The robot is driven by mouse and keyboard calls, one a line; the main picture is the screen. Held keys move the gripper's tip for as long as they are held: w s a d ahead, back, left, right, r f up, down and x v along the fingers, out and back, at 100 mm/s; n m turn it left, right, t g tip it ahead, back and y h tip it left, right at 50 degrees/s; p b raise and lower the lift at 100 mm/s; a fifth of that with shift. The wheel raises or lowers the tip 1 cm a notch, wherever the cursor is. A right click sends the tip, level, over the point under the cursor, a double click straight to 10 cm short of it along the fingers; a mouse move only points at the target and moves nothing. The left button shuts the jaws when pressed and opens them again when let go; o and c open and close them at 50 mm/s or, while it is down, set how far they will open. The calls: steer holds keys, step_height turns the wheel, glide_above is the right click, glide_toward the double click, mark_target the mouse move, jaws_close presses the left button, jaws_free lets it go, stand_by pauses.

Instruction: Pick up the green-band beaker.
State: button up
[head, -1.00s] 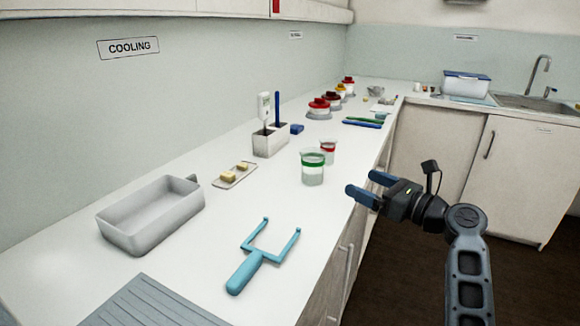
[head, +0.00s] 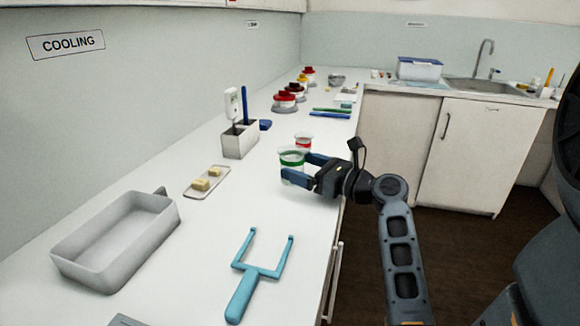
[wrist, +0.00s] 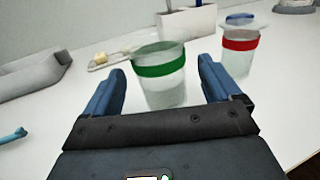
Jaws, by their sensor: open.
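The green-band beaker (head: 291,160) is a clear cup with a green band, upright on the white counter near its front edge. My gripper (head: 296,168) is open beside it, and its blue fingers hide part of the beaker in the head view. In the wrist view the beaker (wrist: 161,75) stands upright ahead of and between the two spread fingers (wrist: 160,85). I cannot tell how deep it is between them. No finger visibly touches it.
A red-band beaker (head: 303,141) stands just behind; it is right of the green one in the wrist view (wrist: 240,45). A grey tray (head: 115,240), turquoise fork-shaped tool (head: 262,272), butter dish (head: 207,183) and holder (head: 240,141) stand on the counter.

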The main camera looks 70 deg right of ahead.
mark_target(285, 160)
steer(key=shift+x, duration=2.7)
steer(key=c, duration=1.1)
steer(key=shift+r, duration=0.1)
